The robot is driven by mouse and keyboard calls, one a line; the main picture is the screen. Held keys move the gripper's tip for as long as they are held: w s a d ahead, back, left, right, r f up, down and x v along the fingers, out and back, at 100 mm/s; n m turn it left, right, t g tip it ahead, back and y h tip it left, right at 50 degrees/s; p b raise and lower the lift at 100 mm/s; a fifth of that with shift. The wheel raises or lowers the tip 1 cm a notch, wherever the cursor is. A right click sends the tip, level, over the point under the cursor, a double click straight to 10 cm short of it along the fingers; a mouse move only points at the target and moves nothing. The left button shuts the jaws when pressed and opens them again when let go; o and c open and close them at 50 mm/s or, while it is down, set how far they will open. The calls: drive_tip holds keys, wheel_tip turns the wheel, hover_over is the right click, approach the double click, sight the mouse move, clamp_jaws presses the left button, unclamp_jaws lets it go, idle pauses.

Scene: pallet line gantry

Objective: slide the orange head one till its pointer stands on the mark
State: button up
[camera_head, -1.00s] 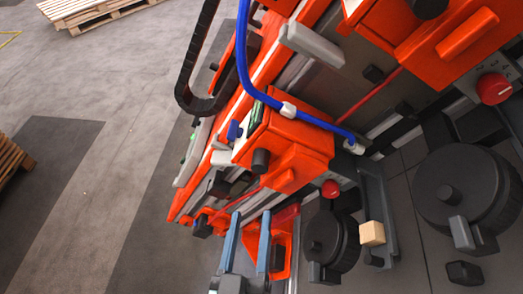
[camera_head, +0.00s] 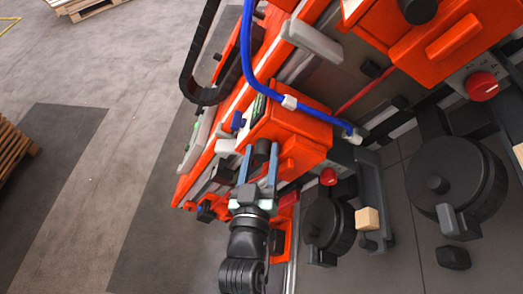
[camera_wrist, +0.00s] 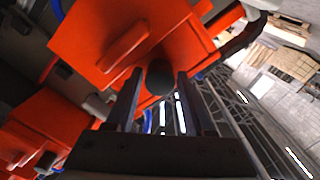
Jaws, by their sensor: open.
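An orange head (camera_head: 290,138) sits on the gantry rail with a blue hose running over it; no number on it is legible. It also fills the upper middle of the wrist view (camera_wrist: 150,28). A dark round knob (camera_head: 262,150) sticks out of its near face. My gripper (camera_head: 260,155) is open, its two fingers pointing at the head, one on each side of the knob. In the wrist view the knob (camera_wrist: 159,77) stands between the fingertips, with no clear contact. I cannot make out the pointer or the mark.
A second orange head (camera_head: 450,40) with an orange bar handle is at upper right. Black round housings (camera_head: 462,180) and a red knob (camera_head: 328,176) stand at right. A black cable chain (camera_head: 205,75) hangs at left. The floor at left is open, with pallets (camera_head: 85,8) far off.

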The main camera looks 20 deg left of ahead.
drive_tip(key=shift+w, duration=0.15)
clamp_jaws()
idle(1.4)
